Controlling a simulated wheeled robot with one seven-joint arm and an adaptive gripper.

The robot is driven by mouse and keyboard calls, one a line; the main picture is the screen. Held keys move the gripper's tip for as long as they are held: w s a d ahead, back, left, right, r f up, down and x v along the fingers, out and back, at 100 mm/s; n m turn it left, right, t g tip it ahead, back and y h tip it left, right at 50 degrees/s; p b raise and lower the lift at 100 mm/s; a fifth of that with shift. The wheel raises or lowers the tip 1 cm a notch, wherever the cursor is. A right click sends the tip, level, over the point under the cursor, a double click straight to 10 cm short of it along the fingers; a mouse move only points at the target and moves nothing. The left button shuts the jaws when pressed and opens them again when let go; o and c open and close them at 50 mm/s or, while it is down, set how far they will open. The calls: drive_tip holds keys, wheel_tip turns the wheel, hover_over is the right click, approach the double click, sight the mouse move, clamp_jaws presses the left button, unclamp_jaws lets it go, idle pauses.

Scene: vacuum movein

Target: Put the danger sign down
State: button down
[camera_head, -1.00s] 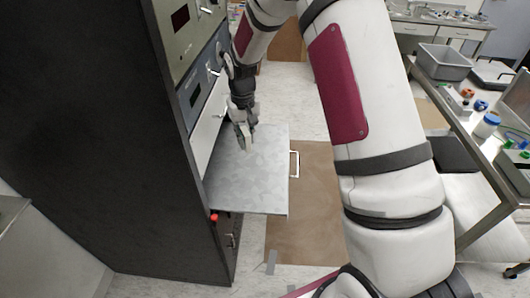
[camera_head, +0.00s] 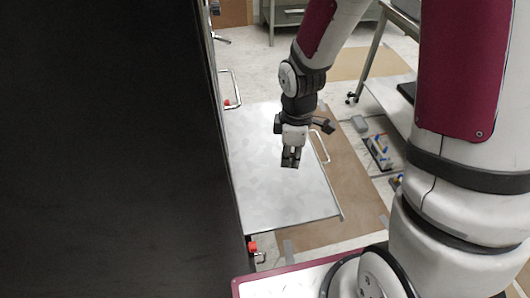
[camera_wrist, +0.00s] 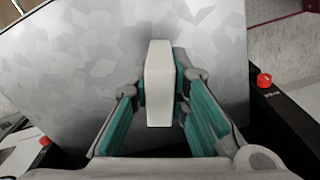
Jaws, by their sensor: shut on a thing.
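My gripper (camera_head: 290,160) points down over the grey metal panel (camera_head: 265,195) that juts out from the dark cabinet. In the wrist view my gripper (camera_wrist: 160,100) is shut on a pale, upright, block-like piece (camera_wrist: 159,82), held between the teal finger pads. No lettering shows on it, so I cannot tell whether it is the danger sign. The panel's surface (camera_wrist: 90,65) lies behind it in the wrist view. I cannot tell whether the piece touches the panel. In the head view the fingers mostly hide it.
The tall dark cabinet (camera_head: 110,150) fills the left. A red knob (camera_head: 252,246) sits near the panel's front corner. A handle (camera_head: 321,146) stands on the panel's right edge. Small items (camera_head: 379,150) lie to the right, and the panel's front half is bare.

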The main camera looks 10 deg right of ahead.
drive_tip(key=s+n, duration=0.1)
drive_tip(key=s+f+n+b, duration=0.1)
drive_tip(key=s+f+n, duration=0.1)
drive_tip(key=s, duration=0.1)
drive_tip(key=shift+a+f+n+b, duration=0.15)
drive_tip(key=shift+f+n+b, duration=0.1)
drive_tip(key=shift+n+b, duration=0.05)
drive_tip(key=shift+w, duration=0.1)
drive_tip(key=w+d, duration=0.1)
drive_tip(key=w, duration=0.4)
drive_tip(key=w+d+f, duration=0.1)
drive_tip(key=w, duration=0.4)
drive_tip(key=w+d, duration=0.1)
drive_tip(key=w, duration=0.4)
drive_tip(key=shift+d+f, duration=0.2)
drive_tip(key=shift+f, duration=1.8)
drive_tip(key=shift+f, duration=0.15)
drive_tip(key=c, duration=1.5)
unclamp_jaws()
drive_tip(key=shift+c, duration=0.2)
